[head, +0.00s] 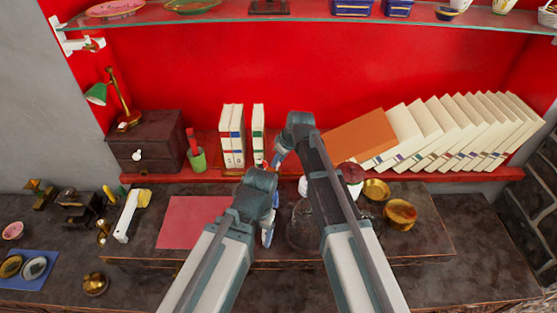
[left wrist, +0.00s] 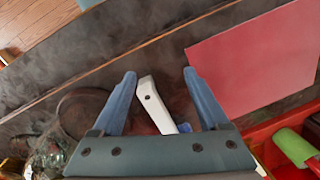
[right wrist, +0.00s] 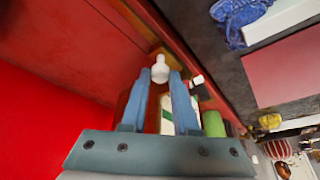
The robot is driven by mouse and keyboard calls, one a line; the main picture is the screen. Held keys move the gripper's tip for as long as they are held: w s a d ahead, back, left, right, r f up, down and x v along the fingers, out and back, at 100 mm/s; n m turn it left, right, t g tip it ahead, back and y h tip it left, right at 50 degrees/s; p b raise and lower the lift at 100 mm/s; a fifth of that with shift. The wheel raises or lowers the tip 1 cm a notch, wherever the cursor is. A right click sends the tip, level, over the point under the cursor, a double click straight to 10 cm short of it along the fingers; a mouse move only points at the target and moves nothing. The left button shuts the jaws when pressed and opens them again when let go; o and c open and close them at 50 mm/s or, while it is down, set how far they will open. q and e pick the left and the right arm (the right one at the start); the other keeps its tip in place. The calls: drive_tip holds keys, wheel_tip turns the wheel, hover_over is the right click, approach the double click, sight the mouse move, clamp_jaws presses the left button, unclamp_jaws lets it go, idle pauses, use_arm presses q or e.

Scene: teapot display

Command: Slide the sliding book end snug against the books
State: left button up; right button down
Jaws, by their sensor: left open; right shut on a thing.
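Two white books (head: 232,135) and a third, separate white book with a green band (head: 258,128) stand upright on the red shelf. My right gripper (head: 277,160) is just right of them. In the right wrist view it (right wrist: 160,85) is shut on a small white knob (right wrist: 160,69), which I take to be on the sliding book end. The book end's body is mostly hidden by my gripper and arm. My left gripper (head: 267,222) is lower, over the table; in the left wrist view its fingers (left wrist: 160,85) are open around a white piece (left wrist: 155,105), with contact unclear.
Several cream books (head: 465,125) lean on the shelf's right, with an orange-brown panel (head: 360,135) before them. A green cup (head: 197,160) and dark drawer box (head: 147,140) stand left. A pink mat (head: 190,222) lies below. A glass shelf (head: 300,14) crosses above.

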drive_tip(key=a, duration=0.4)
drive_tip(key=shift+a, duration=0.25)
drive_tip(key=c, duration=0.7)
unclamp_jaws()
drive_tip(key=shift+o, duration=0.2)
use_arm(q)
drive_tip(key=shift+r, duration=0.1)
use_arm(e)
drive_tip(key=shift+r, duration=0.1)
use_arm(q)
wheel_tip(320, 180, up, 13)
drive_tip(key=p, duration=1.2)
drive_tip(key=shift+f+p, duration=0.2)
drive_tip(key=shift+p, duration=0.2)
use_arm(e)
drive_tip(key=v, duration=1.3)
drive_tip(key=shift+r, duration=0.3)
drive_tip(key=shift+s+d, duration=0.15)
